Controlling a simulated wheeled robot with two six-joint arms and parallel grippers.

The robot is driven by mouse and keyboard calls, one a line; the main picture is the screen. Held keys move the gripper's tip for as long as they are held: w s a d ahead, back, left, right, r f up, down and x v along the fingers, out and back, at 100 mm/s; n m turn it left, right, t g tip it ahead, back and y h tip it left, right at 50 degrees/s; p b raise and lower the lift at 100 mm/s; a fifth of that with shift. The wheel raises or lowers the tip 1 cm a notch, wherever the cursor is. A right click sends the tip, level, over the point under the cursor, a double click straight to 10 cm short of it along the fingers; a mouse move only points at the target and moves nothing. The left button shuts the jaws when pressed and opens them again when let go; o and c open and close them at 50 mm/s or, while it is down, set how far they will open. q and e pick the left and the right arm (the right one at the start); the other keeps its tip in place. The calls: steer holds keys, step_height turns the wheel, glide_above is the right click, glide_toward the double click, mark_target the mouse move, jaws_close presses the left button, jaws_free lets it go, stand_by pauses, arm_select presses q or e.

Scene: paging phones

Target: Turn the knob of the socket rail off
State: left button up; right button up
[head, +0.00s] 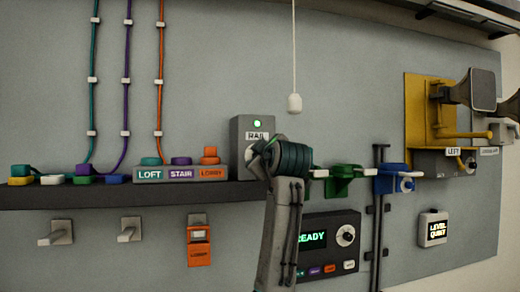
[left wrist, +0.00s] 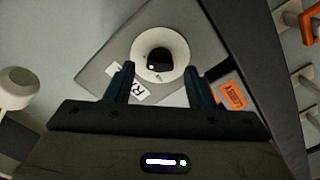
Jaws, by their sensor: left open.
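The socket rail's grey box (head: 251,127) is on the wall panel in the head view, with a lit green lamp (head: 257,124) and a label partly reading RAIL. In the left wrist view the box (left wrist: 190,28) shows a round white dial (left wrist: 143,46) with a black centre knob (left wrist: 158,59). My left gripper (left wrist: 158,68) is open, its dark fingers apart on either side of the dial's lower part. It is not closed on the knob. In the head view my left arm covers the knob and the lower right of the box. My right gripper is not in view.
A dark shelf (head: 120,196) runs left of the box, holding the LOFT, STAIR and LOBBY block (head: 181,175). A pull cord (head: 294,102) hangs close right of the box. Green (head: 345,178) and blue (head: 394,180) holders and a READY unit (head: 347,232) are further right.

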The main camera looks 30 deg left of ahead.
arm_select(q)
steer(key=shift+w+a, duration=0.2)
steer(key=c, duration=1)
steer(key=shift+f, duration=0.1)
